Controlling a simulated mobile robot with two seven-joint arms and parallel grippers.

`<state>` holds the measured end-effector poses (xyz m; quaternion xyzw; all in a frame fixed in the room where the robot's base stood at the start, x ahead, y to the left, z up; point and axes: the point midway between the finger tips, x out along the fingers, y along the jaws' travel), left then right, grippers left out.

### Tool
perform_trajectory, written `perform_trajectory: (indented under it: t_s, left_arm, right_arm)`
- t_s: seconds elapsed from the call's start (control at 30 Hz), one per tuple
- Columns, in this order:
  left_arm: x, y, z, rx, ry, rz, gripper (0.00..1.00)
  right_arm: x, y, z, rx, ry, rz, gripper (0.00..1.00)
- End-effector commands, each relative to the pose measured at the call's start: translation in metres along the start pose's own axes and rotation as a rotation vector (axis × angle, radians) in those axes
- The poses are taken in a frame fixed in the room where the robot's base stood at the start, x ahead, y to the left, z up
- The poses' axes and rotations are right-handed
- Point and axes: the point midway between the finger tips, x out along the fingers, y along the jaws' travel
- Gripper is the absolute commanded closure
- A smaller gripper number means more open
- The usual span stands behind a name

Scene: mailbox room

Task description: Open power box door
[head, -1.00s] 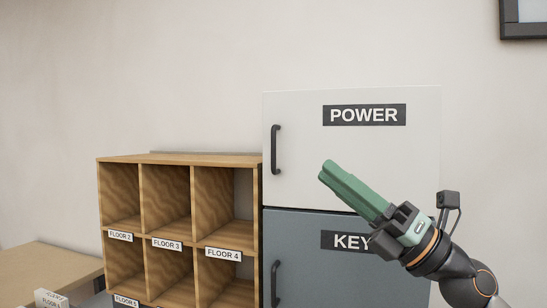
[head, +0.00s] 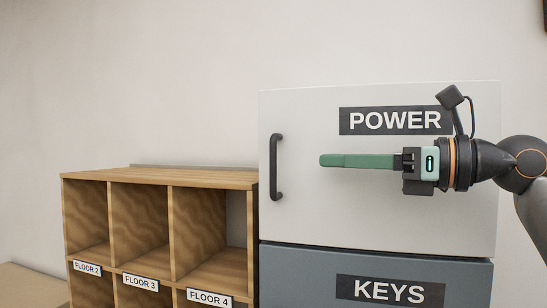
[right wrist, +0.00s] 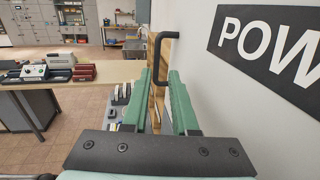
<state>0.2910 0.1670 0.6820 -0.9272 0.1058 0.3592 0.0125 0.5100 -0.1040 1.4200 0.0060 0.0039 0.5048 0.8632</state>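The power box door (head: 310,215) is white and shut, with a black POWER label (head: 395,120). Its dark handle (head: 277,167) is a vertical bar near the left edge. My right gripper (head: 322,160) has green fingers and points left, level with the handle and a short way to its right. In the right wrist view, the fingers (right wrist: 165,85) are apart with nothing between them, and the handle (right wrist: 158,58) stands beyond their tips, roughly in line with the gap. My left gripper is not in view.
A grey KEYS door (head: 300,270) lies below the power box. A wooden shelf with labelled compartments (head: 150,178) stands to the left. In the right wrist view, a table with devices (right wrist: 110,72) is off to the left. The wall above the shelf is bare.

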Motion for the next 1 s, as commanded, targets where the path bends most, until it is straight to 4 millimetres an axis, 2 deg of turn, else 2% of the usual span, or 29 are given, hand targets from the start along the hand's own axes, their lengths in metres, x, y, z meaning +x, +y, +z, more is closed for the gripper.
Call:
perform_trajectory:
  t_s: [0.3,0.5,0.7,1.0]
  left_arm:
    - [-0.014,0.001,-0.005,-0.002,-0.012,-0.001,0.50]
    - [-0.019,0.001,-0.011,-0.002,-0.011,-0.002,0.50]
    - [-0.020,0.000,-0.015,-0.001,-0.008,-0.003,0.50]
    - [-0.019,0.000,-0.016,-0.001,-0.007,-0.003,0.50]
  right_arm:
    - [0.065,0.002,0.003,0.003,0.001,0.006,0.73]
    - [0.097,0.002,0.002,0.002,-0.001,0.005,0.73]
    - [0.112,0.002,0.000,0.002,-0.001,0.004,0.73]
    - [0.113,0.001,0.000,0.000,-0.001,0.003,0.74]
